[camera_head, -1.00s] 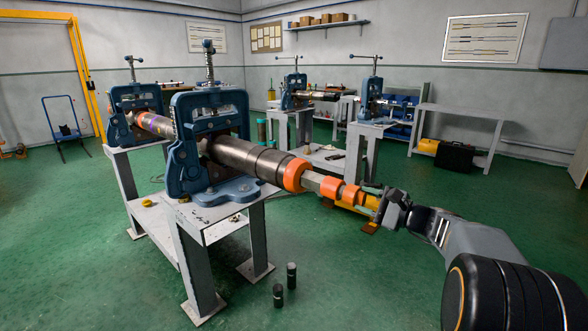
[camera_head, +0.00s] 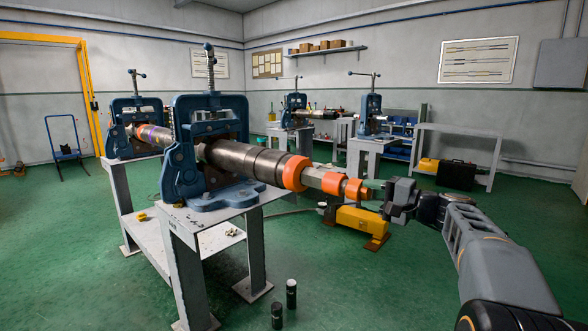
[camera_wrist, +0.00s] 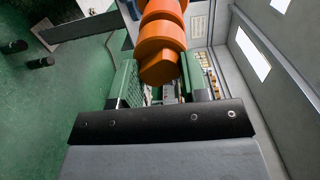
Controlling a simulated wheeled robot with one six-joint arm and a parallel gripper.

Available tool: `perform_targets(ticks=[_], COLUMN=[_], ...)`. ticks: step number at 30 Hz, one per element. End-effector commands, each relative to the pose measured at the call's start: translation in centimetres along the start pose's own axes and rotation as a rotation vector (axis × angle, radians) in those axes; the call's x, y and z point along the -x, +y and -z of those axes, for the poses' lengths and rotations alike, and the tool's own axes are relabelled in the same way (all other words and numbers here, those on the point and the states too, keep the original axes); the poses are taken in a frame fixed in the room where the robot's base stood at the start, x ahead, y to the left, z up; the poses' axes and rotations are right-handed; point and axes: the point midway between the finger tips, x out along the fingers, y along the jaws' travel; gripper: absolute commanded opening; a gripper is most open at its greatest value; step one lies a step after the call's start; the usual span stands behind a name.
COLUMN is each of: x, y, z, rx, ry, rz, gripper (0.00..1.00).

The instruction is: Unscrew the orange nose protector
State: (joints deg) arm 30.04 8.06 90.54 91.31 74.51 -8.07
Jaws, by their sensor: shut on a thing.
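The orange nose protector (camera_head: 353,189) is at the free right end of a dark steel tool (camera_head: 245,160), clamped roughly level in the near blue vise (camera_head: 211,135). Two more orange rings sit further back along the tool's slimmer front part. My gripper (camera_head: 374,191) reaches in from the right and is shut on the protector's end. In the wrist view the protector (camera_wrist: 160,38) is a stepped orange cylinder. Its narrow end lies between the green finger pads of my gripper (camera_wrist: 158,80). The exact contact of the pads is partly hidden.
The near vise stands on a grey metal bench (camera_head: 235,214). Two dark cylinders (camera_head: 291,294) stand on the green floor in front. A yellow box (camera_head: 362,222) sits on the floor behind my gripper. More vises stand behind. Open floor lies at the right.

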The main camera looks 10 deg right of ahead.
Motion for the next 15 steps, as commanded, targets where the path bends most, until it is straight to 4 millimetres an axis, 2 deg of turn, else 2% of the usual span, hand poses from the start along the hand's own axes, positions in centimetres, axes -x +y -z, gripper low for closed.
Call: perform_targets(ticks=[1, 10, 15], x=[-0.13, -0.09, -0.07], y=[0.82, 0.28, 0.28], z=[-0.16, -0.14, -0.10], rx=[0.030, 0.324, 0.409], ry=[-0.008, -0.002, 0.000], rz=[-0.006, -0.017, -0.019], gripper=[0.17, 0.17, 0.17])
